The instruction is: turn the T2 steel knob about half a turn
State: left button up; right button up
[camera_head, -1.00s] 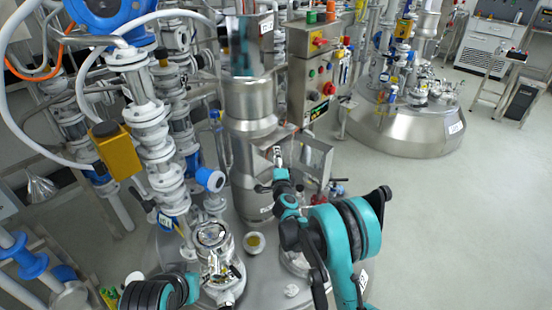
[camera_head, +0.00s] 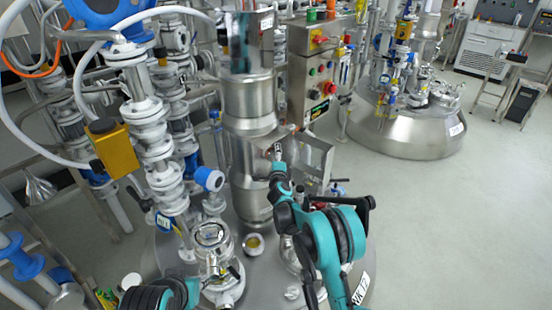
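The steel column (camera_head: 250,105) stands in the middle of the view, with a bracket-like steel housing (camera_head: 316,152) on its right side. My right gripper (camera_head: 278,149) is small in the picture, at the left end of this housing, and seems to be at or against it. I cannot make out the T2 steel knob; the gripper may be covering it. Whether the fingers are open or shut is too small to tell. My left arm shows only at the bottom left edge, and its gripper cannot be seen.
A control panel (camera_head: 312,70) with coloured buttons stands just behind the housing. White pipework (camera_head: 150,125) with a yellow box (camera_head: 113,148) fills the left. Glass and steel fittings (camera_head: 215,250) rise from the vessel lid below. The floor (camera_head: 450,230) at right is clear.

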jog(key=c, duration=1.1)
jog(key=shift+o, duration=0.2)
jog(key=shift+d+r+m+g+p, duration=0.1)
jog(key=shift+r+m+g+p, duration=0.1)
jog(key=shift+m+g+p, duration=0.65)
jog(key=shift+f+m+g+y+p, duration=0.15)
jog(key=shift+m+g+y+p, duration=0.25)
jog(key=shift+g+p, duration=0.25)
jog(key=o, duration=1.1)
jog(key=shift+c, duration=0.2)
jog(key=v, duration=1.2)
jog(key=shift+s+f, duration=0.1)
